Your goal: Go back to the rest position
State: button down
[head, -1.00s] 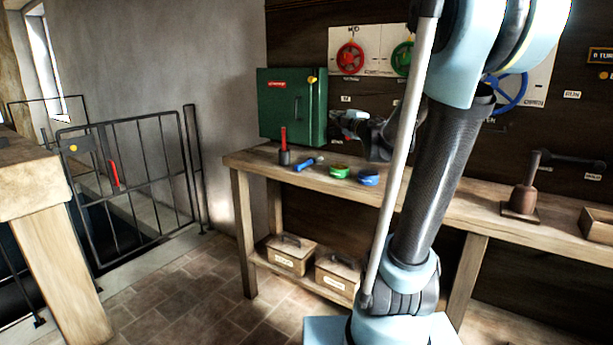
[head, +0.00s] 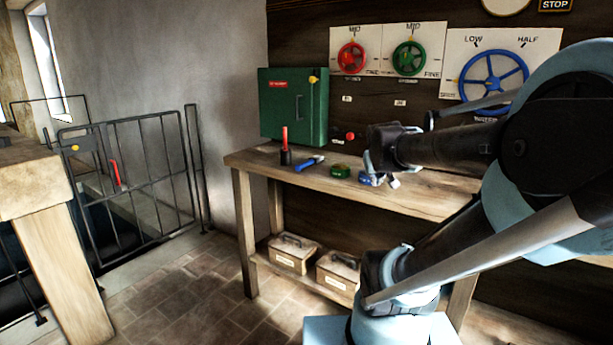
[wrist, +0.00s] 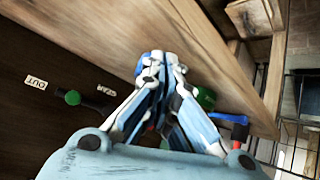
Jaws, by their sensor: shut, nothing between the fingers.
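My gripper (head: 382,182) shows in the head view over the back half of the workbench (head: 440,203), in front of the dark wall. Its fingers are together and empty in the wrist view (wrist: 162,68). In the head view the gripper is close to a blue round piece (head: 366,177) and partly covers it; I cannot tell whether they touch. My arm reaches in from the right and hides the right part of the bench.
A green round piece (head: 340,171), a blue tool (head: 309,163) and a red-handled piece (head: 285,148) stand left of my gripper. A green cabinet (head: 293,107) is behind. Red (head: 351,58), green (head: 409,58) and blue (head: 493,82) wheels are on the wall. Open floor lies before the gate (head: 133,180).

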jog(key=s+a+f+g, duration=0.1)
jog(key=s+f+g, duration=0.2)
jog(key=s+f, duration=0.4)
jog(key=s+a+f+g+y, duration=0.1)
jog(key=s+f+g, duration=0.3)
jog(key=s, duration=0.9)
notch_tip(320, 180, down, 3)
jog(key=shift+a+f+m+y, duration=0.15)
jog(key=shift+a+m+y, duration=0.15)
jog(key=shift+a, duration=0.3)
jog(key=shift+s, duration=0.1)
jog(key=shift+w+f, duration=0.2)
jog(key=shift+w, duration=0.25)
